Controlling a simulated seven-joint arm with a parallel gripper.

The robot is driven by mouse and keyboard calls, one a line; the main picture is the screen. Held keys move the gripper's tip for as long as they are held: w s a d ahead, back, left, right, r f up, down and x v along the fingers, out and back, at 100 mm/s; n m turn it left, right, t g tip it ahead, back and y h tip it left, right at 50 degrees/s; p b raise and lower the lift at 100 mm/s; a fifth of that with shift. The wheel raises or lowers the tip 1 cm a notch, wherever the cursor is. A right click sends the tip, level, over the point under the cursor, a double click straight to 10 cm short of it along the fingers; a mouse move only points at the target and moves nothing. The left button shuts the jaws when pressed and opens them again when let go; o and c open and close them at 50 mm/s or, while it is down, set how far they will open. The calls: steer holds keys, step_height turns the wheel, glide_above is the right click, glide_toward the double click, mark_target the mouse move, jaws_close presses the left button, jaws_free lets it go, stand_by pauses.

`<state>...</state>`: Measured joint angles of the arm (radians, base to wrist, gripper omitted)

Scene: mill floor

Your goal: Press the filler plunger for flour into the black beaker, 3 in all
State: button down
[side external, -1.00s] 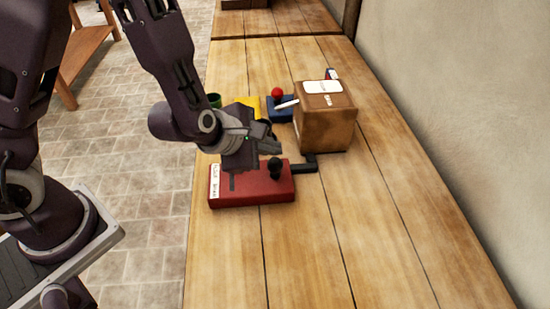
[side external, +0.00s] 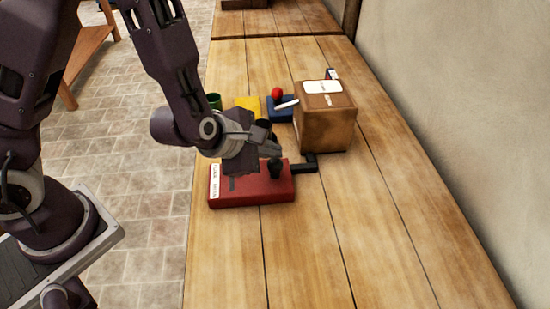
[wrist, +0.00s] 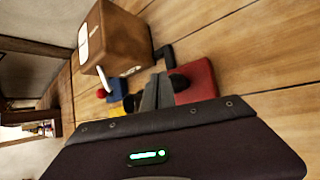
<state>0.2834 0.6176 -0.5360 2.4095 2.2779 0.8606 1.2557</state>
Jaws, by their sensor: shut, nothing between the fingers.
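A brown box (side external: 326,118) with white labels stands on the bench, and a white lever (side external: 287,104) sticks out of its left side. It also shows in the wrist view (wrist: 118,42). A red block (side external: 250,187) with a white label carries an upright black knob (side external: 275,168). My gripper (side external: 275,149) is shut and empty, right above or beside the knob; contact cannot be told. In the wrist view its fingers (wrist: 157,93) are beside the knob (wrist: 180,83). A dark cup-like shape (side external: 263,124) shows behind my gripper; I cannot tell whether it is the black beaker. The label writing is too small to read.
A black bracket-like piece (side external: 307,163) lies between the red block and the brown box. Behind are a green cup (side external: 214,101), a yellow block (side external: 249,103) and a blue block (side external: 280,113) with a red ball (side external: 277,93). The near bench is clear; a wall runs along the right.

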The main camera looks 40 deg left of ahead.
mark_target(271, 163)
steer(key=shift+f, duration=0.95)
stand_by(0.8)
steer(key=shift+r, duration=1.35)
steer(key=shift+r, duration=2.55)
